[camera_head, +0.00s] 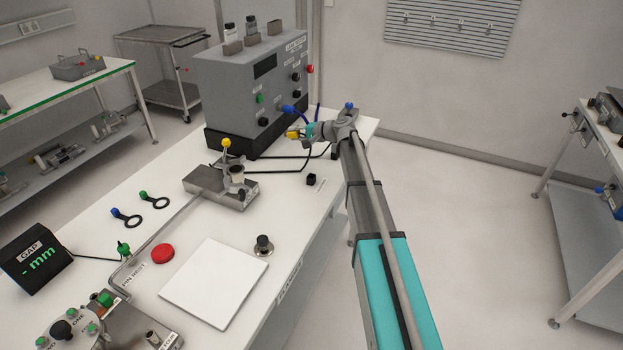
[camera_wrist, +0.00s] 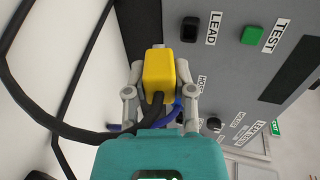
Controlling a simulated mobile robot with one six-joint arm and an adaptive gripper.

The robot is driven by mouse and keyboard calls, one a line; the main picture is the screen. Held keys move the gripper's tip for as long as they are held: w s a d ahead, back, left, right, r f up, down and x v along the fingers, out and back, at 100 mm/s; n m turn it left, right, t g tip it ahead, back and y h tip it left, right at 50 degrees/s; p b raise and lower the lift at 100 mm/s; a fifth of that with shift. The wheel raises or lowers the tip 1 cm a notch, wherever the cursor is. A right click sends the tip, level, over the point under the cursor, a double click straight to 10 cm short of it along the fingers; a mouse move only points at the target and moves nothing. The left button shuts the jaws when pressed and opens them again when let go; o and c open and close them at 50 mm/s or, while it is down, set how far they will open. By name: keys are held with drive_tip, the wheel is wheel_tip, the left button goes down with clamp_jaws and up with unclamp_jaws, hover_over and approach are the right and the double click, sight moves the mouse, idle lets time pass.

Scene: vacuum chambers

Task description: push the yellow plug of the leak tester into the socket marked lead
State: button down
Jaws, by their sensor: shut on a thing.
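My gripper (camera_wrist: 160,85) is shut on the yellow plug (camera_wrist: 158,75), with one finger on each side. The plug's metal tip points away from my palm, and its black cable runs back beneath my gripper. The socket marked LEAD (camera_wrist: 189,29) is a black opening on the grey panel, ahead and to the right of the plug in the wrist view. The plug is apart from it. In the head view, the plug (camera_head: 293,133) is held in front of the leak tester (camera_head: 225,85), to the right of the black lead socket (camera_head: 263,122).
A green TEST button (camera_wrist: 252,35) is beside the lead socket. A blue hose end (camera_head: 288,108) is at the panel close to my gripper. A metal fixture with a yellow-knobbed lever (camera_head: 226,145) stands on the white bench. Black cables lie on the bench below my gripper.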

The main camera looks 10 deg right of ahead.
drive_tip(key=w+a+t+y+b, duration=0.2)
drive_tip(key=w+a+y+b, duration=0.1)
drive_tip(key=w+a+b, duration=0.1)
drive_tip(key=shift+w+a+r, duration=0.25)
drive_tip(key=shift+w+a, duration=0.15)
drive_tip(key=shift+w, duration=0.35)
drive_tip(key=shift+x, duration=1.4)
idle(3.4)
drive_tip(key=shift+c, duration=1.9)
unclamp_jaws()
drive_tip(key=shift+d, duration=0.15)
drive_tip(key=v, duration=0.7)
